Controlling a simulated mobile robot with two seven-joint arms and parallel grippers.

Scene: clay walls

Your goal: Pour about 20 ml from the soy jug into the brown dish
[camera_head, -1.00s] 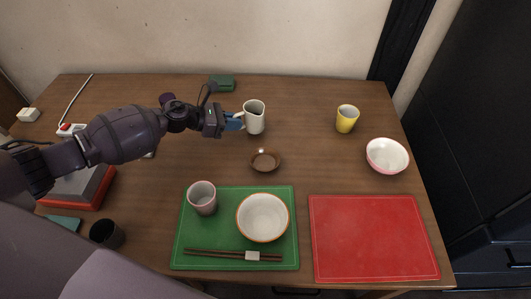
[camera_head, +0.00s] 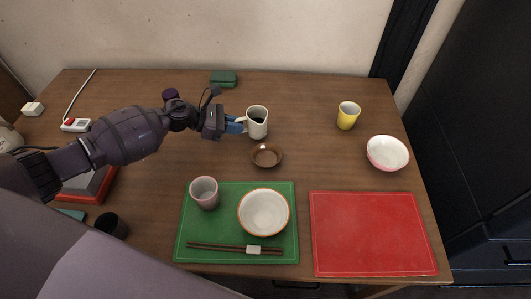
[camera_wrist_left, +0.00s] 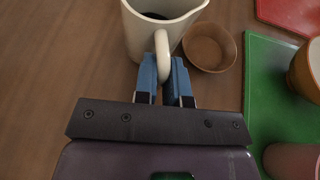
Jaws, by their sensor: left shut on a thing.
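The soy jug (camera_head: 257,122) is a cream jug with dark liquid inside. It stands nearly upright behind the brown dish. In the left wrist view the jug (camera_wrist_left: 150,35) has its handle between the blue fingers of my left gripper (camera_wrist_left: 164,72). My left gripper (camera_head: 236,125) is shut on that handle in the head view. The brown dish (camera_head: 267,155) is small and round and sits on the table just in front of the jug. It also shows in the left wrist view (camera_wrist_left: 210,47), to the right of the jug. I cannot tell whether the jug touches the table. My right gripper is not in view.
A green mat (camera_head: 230,224) holds a pink-grey cup (camera_head: 204,193), a white bowl (camera_head: 263,212) and chopsticks (camera_head: 220,247). A red mat (camera_head: 370,234) is bare. A yellow cup (camera_head: 348,116) and a pink bowl (camera_head: 387,153) stand at the right. The table centre-right is clear.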

